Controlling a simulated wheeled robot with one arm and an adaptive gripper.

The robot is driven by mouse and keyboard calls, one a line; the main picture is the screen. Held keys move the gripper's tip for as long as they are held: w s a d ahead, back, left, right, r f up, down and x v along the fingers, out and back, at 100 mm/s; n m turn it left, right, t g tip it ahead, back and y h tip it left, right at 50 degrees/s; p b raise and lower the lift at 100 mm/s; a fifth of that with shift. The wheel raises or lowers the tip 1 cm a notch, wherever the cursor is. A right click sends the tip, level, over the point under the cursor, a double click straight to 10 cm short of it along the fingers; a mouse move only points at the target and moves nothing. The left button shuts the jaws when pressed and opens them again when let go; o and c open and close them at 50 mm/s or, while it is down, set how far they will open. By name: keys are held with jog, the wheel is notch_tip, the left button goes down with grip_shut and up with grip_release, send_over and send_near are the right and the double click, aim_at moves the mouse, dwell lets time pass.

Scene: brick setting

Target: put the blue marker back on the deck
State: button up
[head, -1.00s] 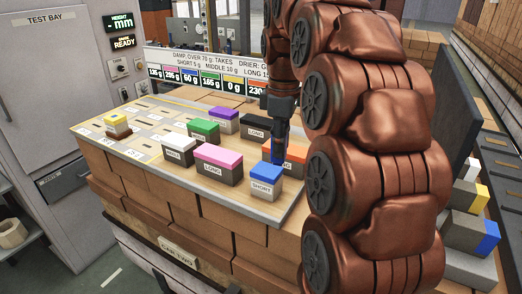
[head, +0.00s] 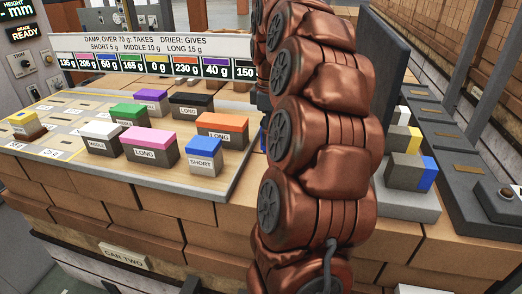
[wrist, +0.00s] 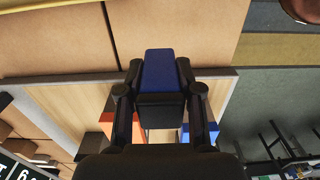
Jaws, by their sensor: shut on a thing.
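In the wrist view my gripper (wrist: 160,95) is shut on a blue-topped dark marker (wrist: 166,72). The deck (head: 236,168) is a pale board on the brick-sided car. Blocks with coloured tops stand on it, among them a blue-topped block labelled SHORT (head: 203,155) at its front right and an orange-topped block labelled LONG (head: 222,130) behind that. In the wrist view the held marker is above the deck board, near its edge. I cannot tell how high.
Pink (head: 150,147), white (head: 101,139), green (head: 128,116), purple (head: 150,101) and black (head: 191,105) topped blocks crowd the deck. A rack (head: 410,203) at right holds white, yellow and blue blocks. A dark upright panel (head: 383,60) stands behind my arm.

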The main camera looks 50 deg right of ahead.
jog(key=shift+f+p, duration=1)
jog(key=shift+f, duration=2.35)
jog(key=shift+f, duration=0.2)
jog(key=o, duration=0.9)
jog(key=shift+r, duration=0.1)
jog(key=shift+r+b, duration=1.9)
jog(key=shift+r, duration=4.2)
